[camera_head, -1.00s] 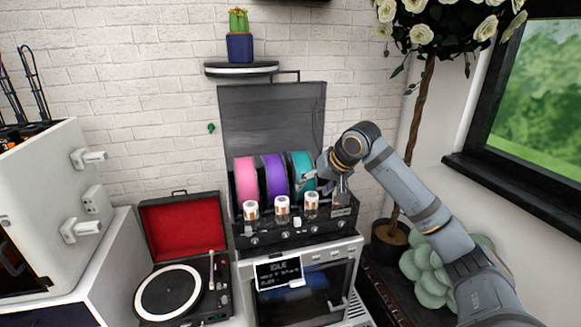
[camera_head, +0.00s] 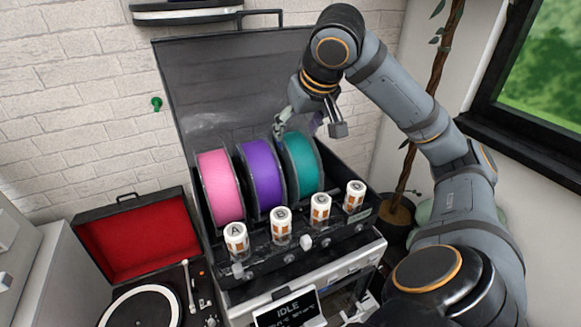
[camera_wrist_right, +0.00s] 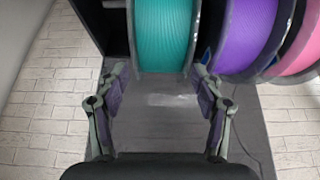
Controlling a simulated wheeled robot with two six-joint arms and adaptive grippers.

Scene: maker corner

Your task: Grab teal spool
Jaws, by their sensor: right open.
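The teal spool (camera_head: 301,163) stands upright in an open black case, the rightmost of three spools in the head view. It also shows at the top of the right wrist view (camera_wrist_right: 163,32). My right gripper (camera_head: 297,125) is above and behind the teal spool in the head view. In the right wrist view the right gripper (camera_wrist_right: 160,82) is open and empty, its fingers spread to either side of the teal spool's near edge. The spool lies beyond the fingertips there. My left gripper is not in view.
The purple spool (camera_head: 262,177) stands close beside the teal one, with the pink spool (camera_head: 218,188) to its left. The case's raised lid (camera_head: 215,85) rises behind them. Several white-and-orange jars (camera_head: 281,226) stand in front. A record player (camera_head: 150,300) is at left.

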